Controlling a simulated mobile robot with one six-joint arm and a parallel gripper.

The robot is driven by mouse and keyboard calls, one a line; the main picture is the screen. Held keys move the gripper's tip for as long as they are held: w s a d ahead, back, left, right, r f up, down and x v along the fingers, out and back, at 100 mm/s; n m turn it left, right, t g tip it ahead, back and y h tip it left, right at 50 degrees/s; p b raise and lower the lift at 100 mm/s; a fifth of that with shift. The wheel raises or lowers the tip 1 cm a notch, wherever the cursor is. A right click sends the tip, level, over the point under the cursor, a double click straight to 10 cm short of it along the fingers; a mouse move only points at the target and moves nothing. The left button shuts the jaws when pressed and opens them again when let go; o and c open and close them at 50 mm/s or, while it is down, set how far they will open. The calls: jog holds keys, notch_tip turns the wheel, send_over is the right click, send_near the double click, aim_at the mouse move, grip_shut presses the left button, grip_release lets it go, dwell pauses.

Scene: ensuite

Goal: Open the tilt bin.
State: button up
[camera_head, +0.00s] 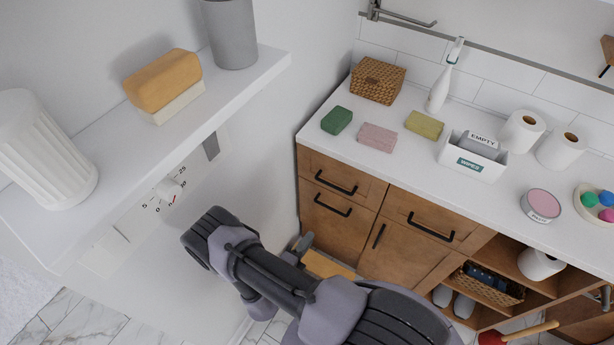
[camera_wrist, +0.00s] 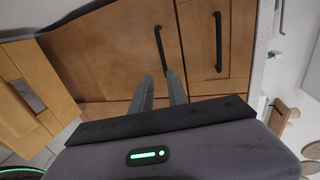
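The wooden cabinet has a lower left front (camera_head: 322,222) with a black bar handle (camera_head: 332,204); this may be the tilt bin, but no label shows it. The front looks closed. In the wrist view the same front (camera_wrist: 125,50) and its handle (camera_wrist: 161,50) show beyond my fingers. My gripper (camera_wrist: 161,75) has two grey fingers with a gap between their tips, and the handle's near end appears in line with that gap. I cannot tell whether they touch it. In the head view my arm hides most of the gripper.
Above is a drawer with its own handle (camera_wrist: 218,41). A light wooden piece with a dark slot (camera_wrist: 30,93) stands low beside the cabinet. A white wall shelf (camera_head: 230,90) is on the left. The countertop (camera_head: 400,160) holds soaps, a basket and rolls.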

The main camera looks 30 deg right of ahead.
aim_at(335, 210)
jog(key=b+x, duration=0.1)
jog(key=x, duration=0.4)
jog(key=b+x, duration=0.2)
jog(key=x, duration=0.4)
jog(key=s+b+x, duration=0.1)
jog(key=b+x, duration=0.1)
jog(key=x, duration=0.4)
jog(key=shift+w+d+r, duration=0.1)
jog(key=shift+d+r, duration=0.2)
jog(key=shift+d, duration=0.2)
grip_shut()
